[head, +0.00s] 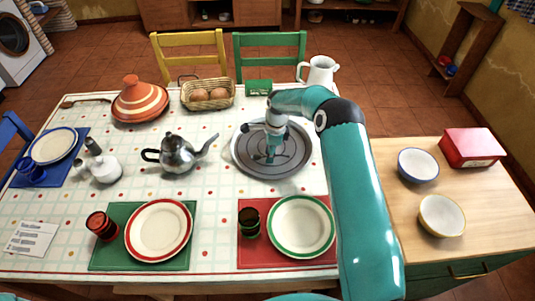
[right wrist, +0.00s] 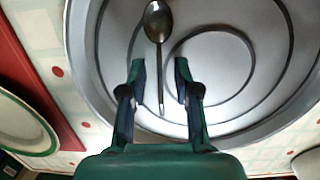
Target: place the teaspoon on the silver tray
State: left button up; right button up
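The round silver tray (head: 245,160) lies on the table in the head view, and its ringed surface fills most of the right wrist view (right wrist: 105,75). The teaspoon (right wrist: 157,24) shows in the right wrist view over the tray, its bowl away from my gripper and its handle running back between the fingers. It appears to rest on the tray. My right gripper (right wrist: 161,80) points down over the tray, also in the head view (head: 272,155). Its fingers are apart, with a gap on each side of the handle. In the head view I cannot make out the teaspoon. My left gripper is not in view.
A silver teapot (head: 178,154) stands left of the tray. A green-rimmed plate (head: 301,227) and dark cup (head: 250,222) are in front. Bowls (head: 418,166) are on the right counter.

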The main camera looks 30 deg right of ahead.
jog(key=shift+r, duration=0.4)
notch_tip(320, 180, up, 11)
jog(key=d+b, duration=0.1)
jog(key=b, duration=0.1)
jog(key=shift+s+d+r, duration=0.15)
jog(key=shift+s+d, duration=0.05)
